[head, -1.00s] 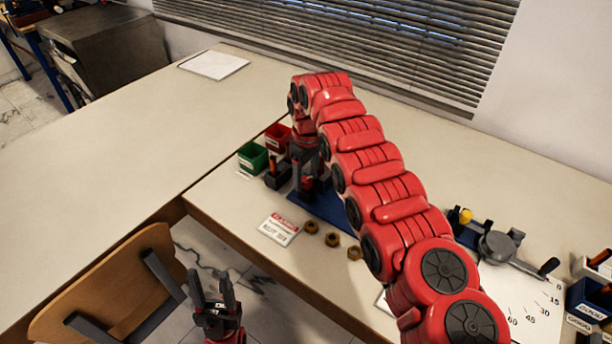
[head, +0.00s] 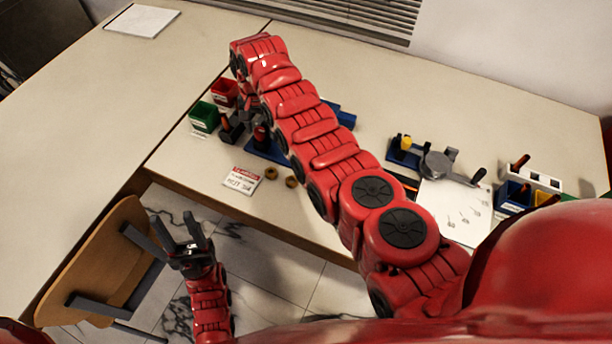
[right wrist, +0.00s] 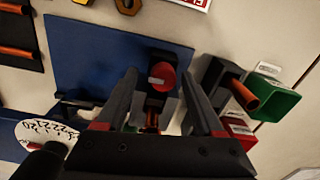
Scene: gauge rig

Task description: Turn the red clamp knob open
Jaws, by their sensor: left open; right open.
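The red clamp knob (right wrist: 162,77) shows in the right wrist view, with a pale mark on its face, on a dark clamp body above a blue base plate (right wrist: 85,60). My right gripper (right wrist: 158,78) is open, its two dark fingers on either side of the knob; I cannot tell whether they touch it. In the head view my right arm hides the knob, and the blue plate (head: 265,153) shows only in part. My left gripper (head: 175,222) is open and empty, beyond the front edge of the table near the chair.
Green (head: 204,117) and red (head: 224,94) bins stand left of the plate. Brass nuts (head: 271,173) and a sign card (head: 243,180) lie in front. A white dial (right wrist: 48,135) is beside the plate. A lever fixture (head: 440,165) stands to the right. The left table is mostly clear.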

